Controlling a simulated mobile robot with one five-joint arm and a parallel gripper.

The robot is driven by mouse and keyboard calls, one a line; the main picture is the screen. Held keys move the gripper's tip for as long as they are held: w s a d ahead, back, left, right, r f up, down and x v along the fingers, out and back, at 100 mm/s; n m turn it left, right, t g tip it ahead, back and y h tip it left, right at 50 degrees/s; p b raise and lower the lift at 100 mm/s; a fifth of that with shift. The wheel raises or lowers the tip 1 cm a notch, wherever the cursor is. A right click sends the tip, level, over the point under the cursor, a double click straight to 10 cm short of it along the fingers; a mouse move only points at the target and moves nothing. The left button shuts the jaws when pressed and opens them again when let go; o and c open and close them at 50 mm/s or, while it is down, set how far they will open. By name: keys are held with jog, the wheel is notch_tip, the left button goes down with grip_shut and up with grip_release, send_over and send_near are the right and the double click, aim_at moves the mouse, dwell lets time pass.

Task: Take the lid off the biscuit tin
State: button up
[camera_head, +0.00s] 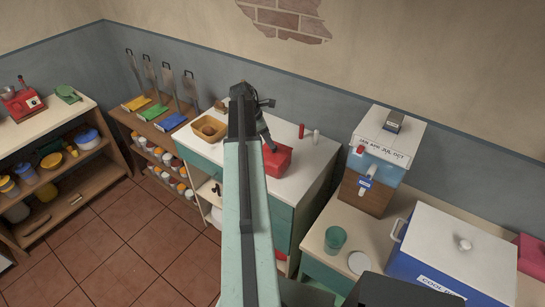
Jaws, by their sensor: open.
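A red box-shaped tin (280,163), which looks like the biscuit tin, sits on the white counter top (303,178) in the head view. My arm crosses the middle of the picture and hides part of the counter and the tin's left side. My gripper (272,149) is open and points down at the tin's top, near its back left part. I cannot tell whether the fingers touch the tin. The lid's edge is too small to make out.
A wooden tray (208,126) stands left of my arm. A small red bottle (301,131) and a white one (316,136) stand behind the tin. Right are a box-shaped dispenser (378,165), a green cup (335,238) and a blue cooler (420,268). The counter's front right is clear.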

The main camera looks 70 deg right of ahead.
aim_at(274, 150)
jog(key=b+x, duration=0.3)
jog(key=x, duration=0.1)
jog(key=shift+d+f, duration=0.1)
jog(key=shift+f, duration=0.2)
jog(key=shift+r, duration=0.2)
grip_shut()
